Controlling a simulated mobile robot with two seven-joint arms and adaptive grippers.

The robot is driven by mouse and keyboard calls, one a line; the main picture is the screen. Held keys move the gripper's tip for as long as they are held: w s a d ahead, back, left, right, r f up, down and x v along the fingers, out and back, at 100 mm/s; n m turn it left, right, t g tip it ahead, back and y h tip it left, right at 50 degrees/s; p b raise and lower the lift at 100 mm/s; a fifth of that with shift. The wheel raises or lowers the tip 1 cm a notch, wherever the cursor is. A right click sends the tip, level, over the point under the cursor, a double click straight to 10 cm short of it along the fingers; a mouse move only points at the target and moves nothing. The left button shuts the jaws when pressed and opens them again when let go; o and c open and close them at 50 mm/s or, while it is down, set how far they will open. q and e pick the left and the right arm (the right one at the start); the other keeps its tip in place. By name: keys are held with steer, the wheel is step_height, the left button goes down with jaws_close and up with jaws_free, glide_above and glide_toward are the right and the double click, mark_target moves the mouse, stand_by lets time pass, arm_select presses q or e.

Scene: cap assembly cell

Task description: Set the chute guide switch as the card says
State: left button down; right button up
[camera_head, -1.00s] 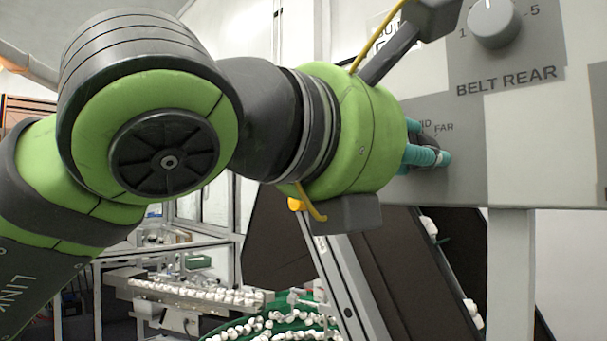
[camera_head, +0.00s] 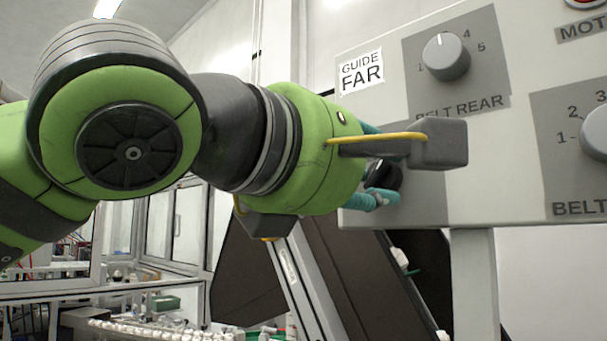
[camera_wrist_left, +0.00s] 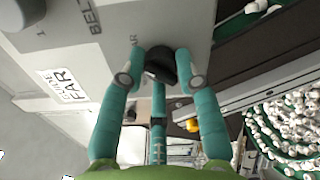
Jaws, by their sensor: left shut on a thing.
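The card (camera_head: 361,74) on the panel reads GUIDE FAR; it also shows sideways in the wrist view (camera_wrist_left: 62,85). The guide switch is a dark round knob (camera_head: 386,177) at the panel's lower left, partly hidden behind my fingers and wrist. In the wrist view the knob (camera_wrist_left: 161,64) sits between my teal fingers, with part of its position lettering beside it. My left gripper (camera_wrist_left: 163,72) is shut on the knob; it also shows in the head view (camera_head: 381,170). The knob's pointer cannot be made out. My right gripper is not in view.
The belt rear knob (camera_head: 446,57) is above the switch, and another belt knob (camera_head: 597,132) is at the right. A dark chute (camera_head: 365,275) runs below the panel (camera_head: 420,213). White caps (camera_wrist_left: 285,125) lie on green at the wrist view's right.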

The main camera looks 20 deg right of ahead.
arm_select(q)
steer(key=c, duration=2)
jaws_free()
steer(key=shift+d+f+m, duration=0.1)
steer(key=shift+f+m, duration=0.15)
steer(key=shift+m, duration=0.35)
steer(key=o, duration=1)
steer(key=shift+o, duration=0.5)
steer(key=shift+w, duration=0.15)
steer(key=shift+r, duration=0.1)
steer(key=shift+a+r, duration=0.1)
steer(key=shift+a, duration=0.15)
steer(key=v, duration=1.1)
steer(key=shift+s+a, duration=0.2)
steer(key=shift+a, duration=0.05)
